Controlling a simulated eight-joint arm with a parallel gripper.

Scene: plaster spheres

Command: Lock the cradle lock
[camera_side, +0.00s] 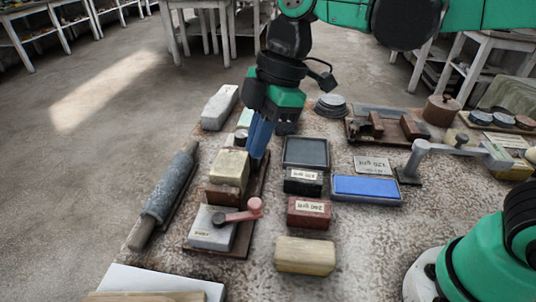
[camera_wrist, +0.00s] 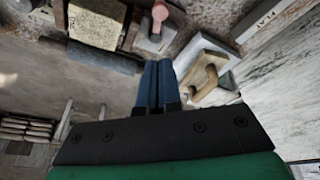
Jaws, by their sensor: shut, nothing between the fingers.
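The lock looks like a pink-red lever (camera_side: 254,206) with a dark pivot on a pale block (camera_side: 212,232), at the near end of a brown base (camera_side: 242,240). The lever lies out to the right across the block. A yellowish block on a brown one (camera_side: 229,168) sits on the same base behind it. My gripper (camera_side: 257,153) points down with its blue fingers shut and empty, beside the far right of the yellowish block. In the wrist view the shut fingers (camera_wrist: 158,64) are apart from the pink lever (camera_wrist: 159,13), which is partly cut off at the top.
A grey stone cylinder (camera_side: 170,192) lies left of the base. Labelled grit blocks (camera_side: 309,212) and a blue stone (camera_side: 367,188) stand to the right. A grey crank arm (camera_side: 450,148) rises further right. A tan block (camera_side: 305,256) lies near the front.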

